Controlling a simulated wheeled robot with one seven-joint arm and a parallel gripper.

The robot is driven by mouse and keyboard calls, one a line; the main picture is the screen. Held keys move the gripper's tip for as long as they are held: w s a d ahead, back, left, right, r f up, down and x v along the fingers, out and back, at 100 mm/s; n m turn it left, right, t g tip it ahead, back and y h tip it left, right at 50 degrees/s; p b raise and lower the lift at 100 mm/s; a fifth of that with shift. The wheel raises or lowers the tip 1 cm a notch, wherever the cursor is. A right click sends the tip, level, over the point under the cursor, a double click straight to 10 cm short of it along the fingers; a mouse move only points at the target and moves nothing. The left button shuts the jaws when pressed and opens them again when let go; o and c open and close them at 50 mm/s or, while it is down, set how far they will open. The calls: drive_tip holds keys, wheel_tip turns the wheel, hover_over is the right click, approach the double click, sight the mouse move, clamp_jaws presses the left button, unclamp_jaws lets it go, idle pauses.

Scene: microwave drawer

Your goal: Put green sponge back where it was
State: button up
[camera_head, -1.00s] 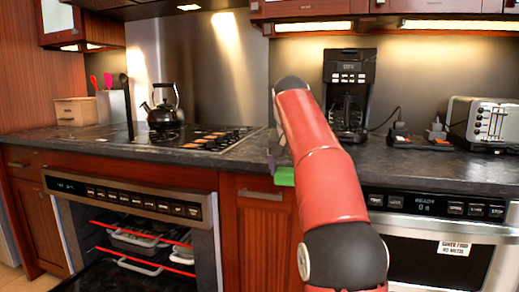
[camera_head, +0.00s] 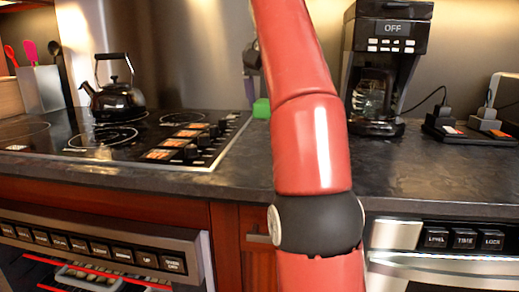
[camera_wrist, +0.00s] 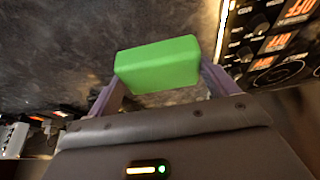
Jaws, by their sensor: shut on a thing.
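The green sponge (camera_wrist: 158,66) is held between the two fingers of my gripper (camera_wrist: 160,84) in the wrist view, with the dark stone countertop (camera_wrist: 130,25) behind it. In the head view a small part of the sponge (camera_head: 261,108) shows at the left side of my red arm, just right of the cooktop's edge. Most of my gripper is hidden behind the arm there. I cannot tell whether the sponge touches the counter.
The cooktop (camera_head: 75,143) with a black kettle (camera_head: 116,99) is left of the sponge. A coffee maker (camera_head: 381,75) stands to the right, with a power strip (camera_head: 470,134) beyond it. An open oven (camera_head: 105,280) is below left. Counter at right front is clear.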

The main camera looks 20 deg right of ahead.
drive_tip(key=shift+w+r, duration=0.1)
drive_tip(key=shift+w, duration=0.05)
drive_tip(key=shift+f, duration=0.55)
drive_tip(key=shift+f+b, duration=1.3)
drive_tip(key=shift+f, duration=3)
